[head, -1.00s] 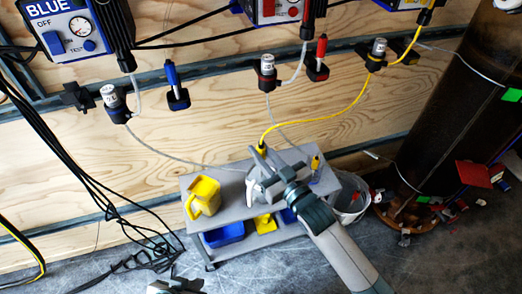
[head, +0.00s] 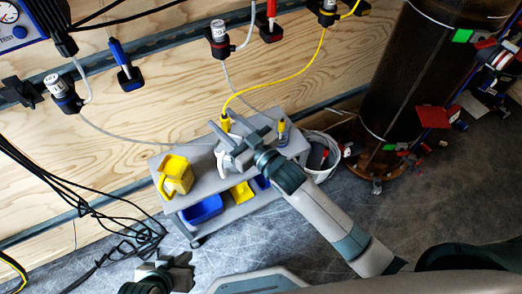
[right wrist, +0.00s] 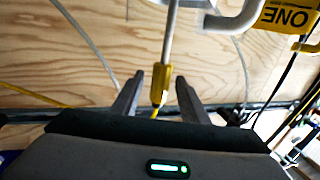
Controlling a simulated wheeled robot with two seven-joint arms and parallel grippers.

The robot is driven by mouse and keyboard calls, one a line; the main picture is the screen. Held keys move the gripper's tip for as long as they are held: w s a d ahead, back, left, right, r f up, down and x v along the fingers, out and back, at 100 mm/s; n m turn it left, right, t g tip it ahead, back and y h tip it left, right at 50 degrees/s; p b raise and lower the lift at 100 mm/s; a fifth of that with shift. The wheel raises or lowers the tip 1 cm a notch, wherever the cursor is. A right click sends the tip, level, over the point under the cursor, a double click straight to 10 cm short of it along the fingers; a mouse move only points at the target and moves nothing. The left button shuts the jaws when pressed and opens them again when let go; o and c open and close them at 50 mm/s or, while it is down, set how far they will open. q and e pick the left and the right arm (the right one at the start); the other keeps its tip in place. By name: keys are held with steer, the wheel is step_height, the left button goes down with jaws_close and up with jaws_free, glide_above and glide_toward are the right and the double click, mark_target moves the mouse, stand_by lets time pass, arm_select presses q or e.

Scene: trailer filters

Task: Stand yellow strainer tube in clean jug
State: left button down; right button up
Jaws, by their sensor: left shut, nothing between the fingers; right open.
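The yellow strainer tube's yellow end (head: 225,122) has a yellow hose rising from it, above the top of the grey cart. My right gripper (head: 229,139) is right at it, open. In the right wrist view the tube's yellow part (right wrist: 160,90), with a grey rod, is between the open fingers (right wrist: 158,88); I cannot tell whether they touch it. A yellow jug (head: 178,174) with a handle stands on the left end of the cart top. My left gripper (head: 180,268) is shut and empty, low and apart from the cart.
The grey cart (head: 205,190) holds a blue bin (head: 203,209) on its lower shelf. A white bucket (head: 320,160) stands to its right, before a rusty cylinder (head: 405,80). Black cables (head: 75,185) hang at left. A yellow item lettered "ONE" (right wrist: 287,14) shows in the right wrist view.

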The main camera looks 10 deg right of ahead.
arm_select(q)
steer(key=shift+s+a+g+p, duration=0.3)
steer(key=shift+s+a, duration=0.05)
steer(key=shift+s, duration=0.05)
arm_select(e)
steer(key=v, duration=1.7)
steer(key=shift+s, duration=0.2)
steer(key=shift+d, duration=0.1)
steer(key=s+d+f+m+g+h, duration=0.2)
steer(key=s+d+f+g+h, duration=0.25)
steer(key=s+f, duration=0.4)
steer(key=s+d+f+m+g+h, duration=0.25)
steer(key=s+f+g, duration=0.25)
steer(key=s+f, duration=0.4)
arm_select(q)
step_height(320, 180, down, 17)
steer(key=s+a+y+p, duration=0.1)
steer(key=a+p, duration=0.1)
steer(key=p, duration=1.2)
arm_select(e)
step_height(320, 180, down, 17)
steer(key=d+h, duration=0.1)
steer(key=d, duration=0.1)
steer(key=shift+w+d+f+h, duration=0.15)
steer(key=shift+w+d+h, duration=0.05)
steer(key=shift+d+h, duration=0.1)
arm_select(q)
steer(key=shift+r, duration=0.15)
